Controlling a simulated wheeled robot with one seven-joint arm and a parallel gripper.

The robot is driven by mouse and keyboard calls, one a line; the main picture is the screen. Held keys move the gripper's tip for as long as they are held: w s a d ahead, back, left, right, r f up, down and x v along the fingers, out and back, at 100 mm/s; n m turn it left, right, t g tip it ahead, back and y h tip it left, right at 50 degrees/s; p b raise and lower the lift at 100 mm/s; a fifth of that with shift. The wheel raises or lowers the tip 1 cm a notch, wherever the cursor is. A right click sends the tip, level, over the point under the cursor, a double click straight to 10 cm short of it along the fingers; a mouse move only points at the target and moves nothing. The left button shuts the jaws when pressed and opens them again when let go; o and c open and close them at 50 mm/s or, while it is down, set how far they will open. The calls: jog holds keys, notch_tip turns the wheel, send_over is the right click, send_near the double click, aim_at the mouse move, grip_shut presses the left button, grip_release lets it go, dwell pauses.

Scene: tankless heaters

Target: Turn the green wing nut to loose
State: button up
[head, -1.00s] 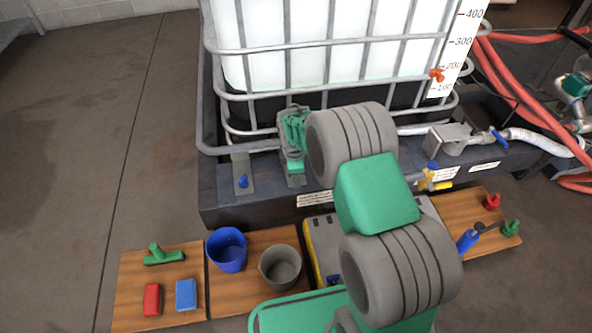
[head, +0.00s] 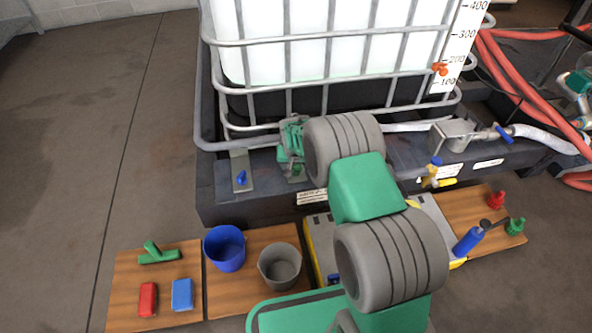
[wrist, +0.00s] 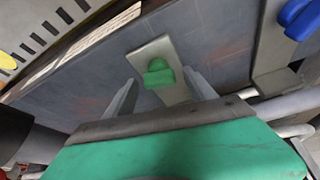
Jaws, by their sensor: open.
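The green wing nut (wrist: 159,74) sits on a grey metal plate (wrist: 154,52) fixed to the dark base, in the middle of the wrist view. In the head view a bit of the green wing nut (head: 297,170) shows just below my gripper. My gripper (wrist: 160,88) is open, with one finger on each side of the wing nut; I cannot tell whether either finger touches it.
A blue wing nut (head: 241,177) on a similar plate is beside it, also in the wrist view (wrist: 300,18). The cage bars (head: 250,143) of the white tank stand close behind. Boards with a blue bucket (head: 226,250) and a grey bucket (head: 279,267) lie in front.

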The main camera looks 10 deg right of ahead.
jog(key=shift+w+f, duration=0.2)
jog(key=shift+f, duration=0.1)
jog(key=shift+c, duration=0.2)
jog(key=c, duration=1.3)
